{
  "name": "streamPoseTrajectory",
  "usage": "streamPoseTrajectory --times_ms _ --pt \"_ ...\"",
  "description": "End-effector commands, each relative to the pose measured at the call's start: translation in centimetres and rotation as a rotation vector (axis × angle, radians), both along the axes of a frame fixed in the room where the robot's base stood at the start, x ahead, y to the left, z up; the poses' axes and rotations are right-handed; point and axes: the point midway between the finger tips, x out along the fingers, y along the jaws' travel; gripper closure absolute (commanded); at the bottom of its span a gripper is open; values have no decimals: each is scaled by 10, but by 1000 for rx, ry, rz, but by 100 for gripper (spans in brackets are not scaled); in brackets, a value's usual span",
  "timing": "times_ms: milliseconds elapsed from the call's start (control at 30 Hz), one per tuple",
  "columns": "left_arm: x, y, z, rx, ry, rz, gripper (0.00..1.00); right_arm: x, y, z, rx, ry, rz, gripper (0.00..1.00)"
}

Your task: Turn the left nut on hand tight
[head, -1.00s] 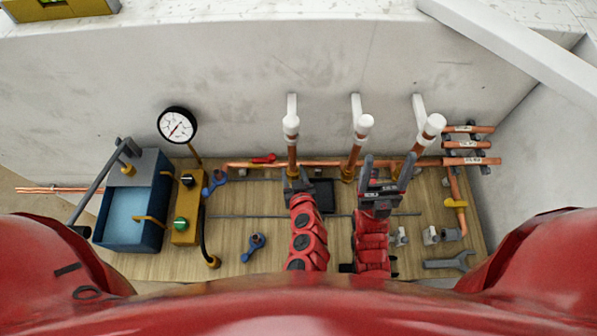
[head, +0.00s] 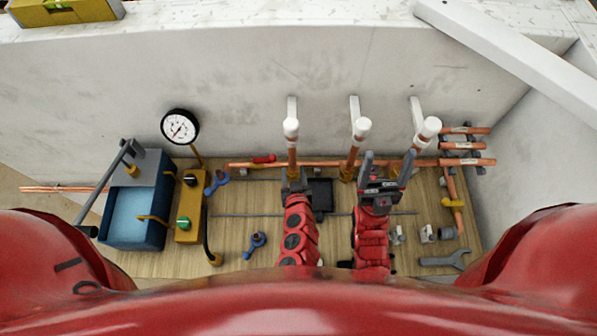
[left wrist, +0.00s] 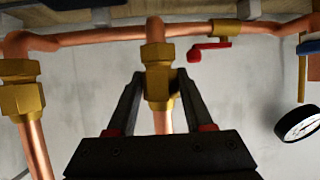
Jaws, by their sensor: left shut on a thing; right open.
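The left nut (left wrist: 161,84) is a brass hex fitting on a copper pipe, in the middle of the left wrist view. My left gripper (left wrist: 160,92) has its fingers on either side of this nut and is shut on it. In the head view my left gripper (head: 294,178) is at the foot of the left riser pipe (head: 292,156) and hides the nut. My right gripper (head: 386,166) is open and empty, near the right riser pipe (head: 409,163). A second brass nut (left wrist: 21,92) shows at the left of the left wrist view.
A red-handled valve (head: 263,159) sits on the horizontal copper pipe (head: 325,163). A pressure gauge (head: 179,127), a yellow box (head: 189,222) and a blue tank (head: 127,240) stand at the left. A grey spanner (head: 446,260) lies at the right.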

Motion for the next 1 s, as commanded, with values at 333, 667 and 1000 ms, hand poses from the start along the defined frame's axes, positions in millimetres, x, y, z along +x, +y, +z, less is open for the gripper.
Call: streamPoseTrajectory --times_ms 333,667,1000 --pt "-1 2 -2 1 0 -119 80 0 0 -1 0 0 0 25" --pt "0 1 -1 0 -1 -154 80 0 0 -1 0 0 0 25" --pt "-1 2 -2 5 -5 -198 80 0 0 -3 0 0 0 25"
